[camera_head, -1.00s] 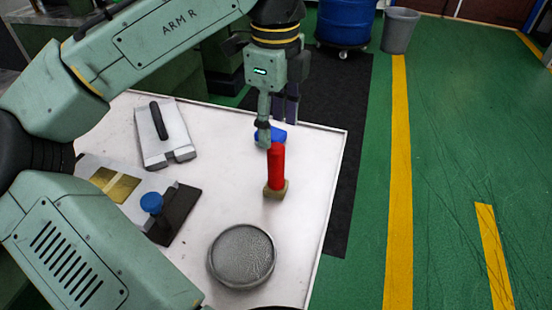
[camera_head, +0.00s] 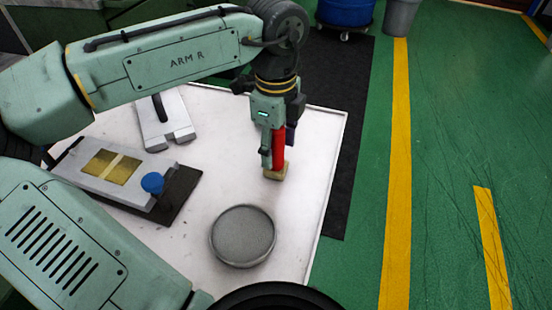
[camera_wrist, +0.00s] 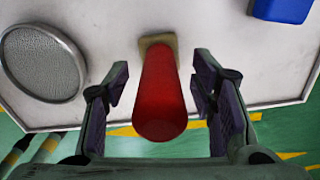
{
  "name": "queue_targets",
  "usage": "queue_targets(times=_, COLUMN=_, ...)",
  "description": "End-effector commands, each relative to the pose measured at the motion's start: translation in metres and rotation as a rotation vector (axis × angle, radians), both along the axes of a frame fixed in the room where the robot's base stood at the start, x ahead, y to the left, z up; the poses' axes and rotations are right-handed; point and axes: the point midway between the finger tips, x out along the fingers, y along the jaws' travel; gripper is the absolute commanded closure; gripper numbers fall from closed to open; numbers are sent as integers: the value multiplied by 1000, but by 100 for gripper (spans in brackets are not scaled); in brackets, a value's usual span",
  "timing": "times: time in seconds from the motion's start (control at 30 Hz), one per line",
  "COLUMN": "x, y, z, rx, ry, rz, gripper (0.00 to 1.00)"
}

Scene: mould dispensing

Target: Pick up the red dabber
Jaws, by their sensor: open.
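The red dabber (camera_head: 279,148) stands upright on the white table, with a tan square pad (camera_head: 275,172) at its foot. In the wrist view its red handle (camera_wrist: 160,98) points toward the camera, between the two fingers. My gripper (camera_head: 278,160) is at the dabber, with its fingers on either side of the handle. In the wrist view my gripper (camera_wrist: 163,105) is open, and gaps show between the handle and both fingers. In the head view the fingers partly hide the handle.
A round grey dish (camera_head: 243,236) stands in front of the dabber. A plate with gold panels (camera_head: 110,167) and a blue knob (camera_head: 152,183) lies to the left. A grey block with a black handle (camera_head: 163,118) is behind. A blue object (camera_wrist: 283,9) shows in the wrist view.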

Motion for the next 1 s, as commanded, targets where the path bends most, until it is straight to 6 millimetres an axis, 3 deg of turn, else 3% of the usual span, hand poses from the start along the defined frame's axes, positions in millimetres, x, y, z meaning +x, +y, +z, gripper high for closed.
queue_targets(times=0.13, x=0, y=0, z=0, rx=0, ry=0, rz=0, gripper=49)
queue_targets(times=0.87, x=0, y=0, z=0, rx=0, ry=0, rz=0, gripper=98)
queue_targets(times=1.0, x=0, y=0, z=1, rx=0, ry=-1, rz=0, gripper=100)
